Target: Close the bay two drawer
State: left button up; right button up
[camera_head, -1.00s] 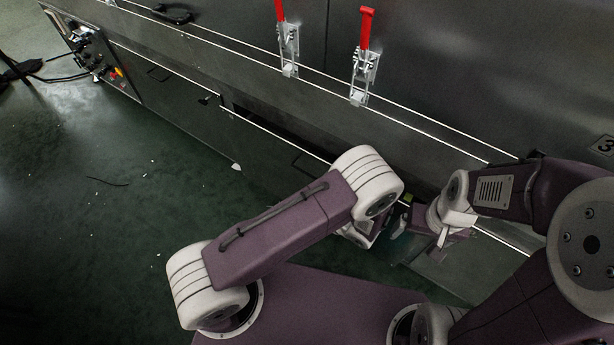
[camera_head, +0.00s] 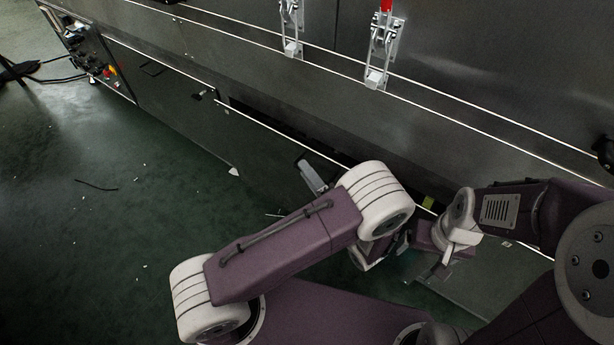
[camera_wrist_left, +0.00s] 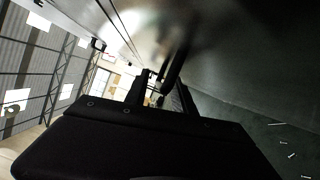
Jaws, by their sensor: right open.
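The bay two drawer (camera_head: 262,160) is the low dark front panel with a bright top edge, in the head view. It stands out from the machine, with a dark gap behind its top edge. My left gripper (camera_head: 308,172) shows past my white arm joint, close to the drawer front around its handle; whether it touches cannot be told. In the left wrist view its two dark fingers (camera_wrist_left: 163,85) stand apart, beside the dark panel. My right gripper (camera_head: 428,240) is partly hidden near the drawer's right end, open.
The neighbouring panel (camera_head: 165,95) to the left looks flush. A black knob (camera_head: 203,95) sits at its corner. Metal toggle latches (camera_head: 382,50) line the machine above. A control panel (camera_head: 88,50) stands at the far left.

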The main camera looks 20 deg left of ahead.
pick_arm(q)
jog(key=shift+w+a, duration=0.2)
grip_shut()
dwell(1.3)
